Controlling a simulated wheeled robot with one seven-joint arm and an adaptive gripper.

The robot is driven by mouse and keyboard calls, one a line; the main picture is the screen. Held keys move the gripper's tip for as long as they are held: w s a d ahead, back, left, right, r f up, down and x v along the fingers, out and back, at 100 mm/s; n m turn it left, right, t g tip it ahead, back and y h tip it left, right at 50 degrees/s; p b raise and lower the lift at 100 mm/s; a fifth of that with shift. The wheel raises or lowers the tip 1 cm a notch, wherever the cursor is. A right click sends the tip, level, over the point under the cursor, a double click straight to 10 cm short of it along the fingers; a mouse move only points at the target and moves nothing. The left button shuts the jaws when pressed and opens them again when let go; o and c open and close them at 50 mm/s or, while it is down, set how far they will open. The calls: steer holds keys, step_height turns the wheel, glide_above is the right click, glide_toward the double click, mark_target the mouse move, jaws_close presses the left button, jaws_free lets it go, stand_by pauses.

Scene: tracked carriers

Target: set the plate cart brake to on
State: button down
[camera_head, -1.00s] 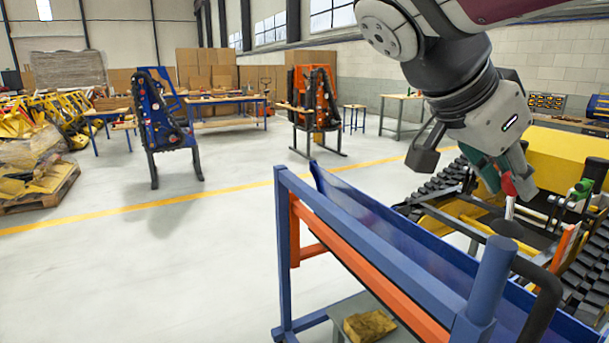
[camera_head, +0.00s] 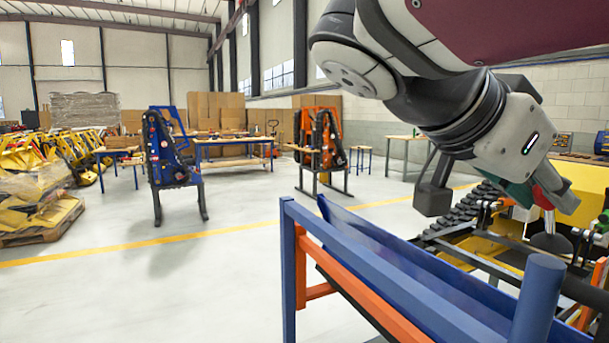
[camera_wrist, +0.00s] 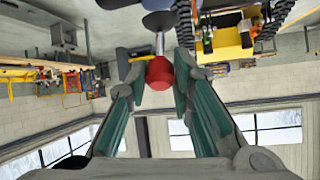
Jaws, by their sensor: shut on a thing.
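My gripper (camera_head: 538,195) is at the right in the head view, pointing down, and is shut on the red ball knob (camera_head: 542,199) of a lever. The wrist view shows the knob (camera_wrist: 159,73) between both fingertips (camera_wrist: 160,80). The lever's pale metal stem (camera_head: 549,222) rises nearly upright from a dark rounded base (camera_head: 549,243); it also shows in the wrist view (camera_wrist: 160,43). The blue cart frame (camera_head: 400,285) with orange bars stands in front. I cannot tell from these views which machine the lever is mounted on, and no brake marking is readable.
A yellow tracked carrier (camera_head: 585,185) with black tracks (camera_head: 470,210) is close behind the lever. A thick blue post (camera_head: 537,300) stands in front of it. Blue (camera_head: 165,165) and orange (camera_head: 320,145) racks stand farther off.

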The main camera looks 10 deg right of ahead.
steer(key=c, duration=1.4)
jaws_free()
steer(key=shift+r, duration=0.1)
step_height(320, 180, up, 10)
steer(key=shift+a, duration=0.1)
